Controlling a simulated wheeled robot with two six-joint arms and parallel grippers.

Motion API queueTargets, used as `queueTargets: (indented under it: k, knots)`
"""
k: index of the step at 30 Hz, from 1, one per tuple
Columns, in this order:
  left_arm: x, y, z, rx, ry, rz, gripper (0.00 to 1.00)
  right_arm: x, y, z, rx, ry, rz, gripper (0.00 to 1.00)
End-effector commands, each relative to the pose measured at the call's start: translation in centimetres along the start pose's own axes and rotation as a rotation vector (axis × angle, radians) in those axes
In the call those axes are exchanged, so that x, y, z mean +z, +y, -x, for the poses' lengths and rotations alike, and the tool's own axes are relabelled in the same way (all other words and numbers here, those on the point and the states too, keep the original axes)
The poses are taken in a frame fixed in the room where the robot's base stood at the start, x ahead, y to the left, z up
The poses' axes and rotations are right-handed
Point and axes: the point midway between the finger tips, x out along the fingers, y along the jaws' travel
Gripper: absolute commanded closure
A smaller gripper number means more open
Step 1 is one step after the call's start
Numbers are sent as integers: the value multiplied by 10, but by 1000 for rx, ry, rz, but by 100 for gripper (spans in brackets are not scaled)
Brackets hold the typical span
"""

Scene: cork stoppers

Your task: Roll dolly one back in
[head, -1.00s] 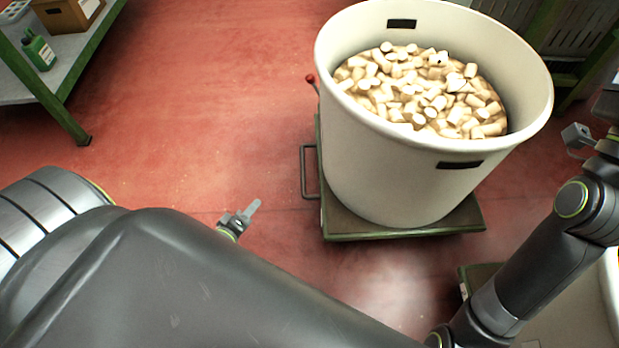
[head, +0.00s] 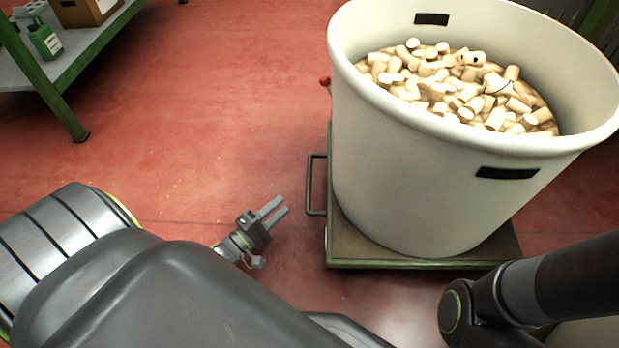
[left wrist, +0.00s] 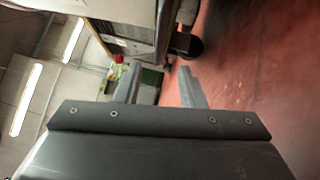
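The dolly (head: 345,250) is a low green-edged platform on the red floor. It carries a large white bin (head: 420,190) filled with cork stoppers (head: 470,95). A dark handle bar (head: 311,185) stands out on its left side, and a red knob (head: 325,81) shows above it by the bin. My left gripper (head: 278,208) is open and empty, left of the handle and apart from it. In the left wrist view its two fingers (left wrist: 160,68) are spread, with a red knob (left wrist: 118,59) and a green part beyond. My right gripper is out of view; only its arm shows at right.
A green-framed bench (head: 75,70) at the upper left holds a green bottle (head: 44,40) and a cardboard box (head: 85,10). The red floor (head: 200,110) between bench and dolly is clear. My right arm crosses before the dolly's right front.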

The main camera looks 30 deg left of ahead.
Motion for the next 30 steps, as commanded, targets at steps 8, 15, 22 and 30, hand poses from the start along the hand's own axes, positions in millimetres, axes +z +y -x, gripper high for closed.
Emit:
queueTargets:
  k: [8, 15, 22, 30]
  knots:
    - [0, -4, -62, 5, -2, -1, 64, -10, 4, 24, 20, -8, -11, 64]
    - [0, -4, -103, 1, 0, -2, 64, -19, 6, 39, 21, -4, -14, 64]
    - [0, -1, -118, -1, 1, -1, 64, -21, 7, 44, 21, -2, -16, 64]
    - [0, 0, -119, -1, 1, -1, 65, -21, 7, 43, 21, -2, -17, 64]
